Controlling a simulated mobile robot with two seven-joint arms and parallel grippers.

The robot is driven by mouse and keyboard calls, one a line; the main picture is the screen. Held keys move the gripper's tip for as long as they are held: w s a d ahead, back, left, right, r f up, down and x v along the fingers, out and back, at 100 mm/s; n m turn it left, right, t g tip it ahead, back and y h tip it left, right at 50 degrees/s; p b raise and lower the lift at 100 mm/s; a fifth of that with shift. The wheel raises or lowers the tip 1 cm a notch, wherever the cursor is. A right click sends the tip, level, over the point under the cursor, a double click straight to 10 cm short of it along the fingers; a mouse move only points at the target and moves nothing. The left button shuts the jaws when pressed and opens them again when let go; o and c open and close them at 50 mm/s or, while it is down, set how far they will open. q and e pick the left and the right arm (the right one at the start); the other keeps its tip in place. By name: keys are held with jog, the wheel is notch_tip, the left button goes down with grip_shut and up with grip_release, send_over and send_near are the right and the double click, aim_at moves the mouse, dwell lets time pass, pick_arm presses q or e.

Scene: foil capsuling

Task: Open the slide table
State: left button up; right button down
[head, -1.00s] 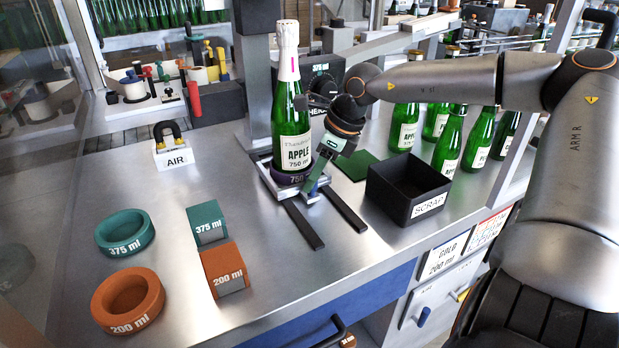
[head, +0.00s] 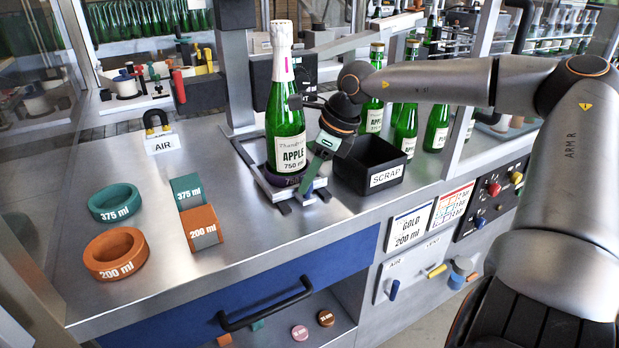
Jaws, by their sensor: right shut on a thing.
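The slide table (head: 290,195) is a small metal carriage on two dark rails (head: 243,152). It stands near the front end of the rails, with a stretch of rail bare behind it. A green bottle (head: 286,125) labelled APPLE 750 ml, with a white foil top, stands upright in a dark ring on it. My right gripper (head: 306,188) reaches in from the right and points down at the table's front right edge. It is shut on the slide table there; its fingertips are small and the exact grip is partly hidden. My left gripper is not in view.
A black SCRAP bin (head: 370,168) stands close to the right of my gripper, with several bottles behind. Green and orange rings (head: 115,253) and blocks (head: 200,228) lie to the left. A drawer handle (head: 266,305) juts out below the worktop's front edge.

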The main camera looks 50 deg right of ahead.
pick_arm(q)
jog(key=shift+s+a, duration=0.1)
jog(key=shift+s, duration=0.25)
pick_arm(e)
jog(key=shift+s+a, duration=0.15)
jog(key=shift+s, duration=0.35)
jog(key=c, duration=0.6)
grip_release()
jog(key=shift+w, duration=0.1)
jog(key=shift+r, duration=0.1)
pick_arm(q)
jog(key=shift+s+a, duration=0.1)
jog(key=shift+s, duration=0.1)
pick_arm(e)
jog(key=v, duration=1.2)
jog(key=shift+r, duration=0.15)
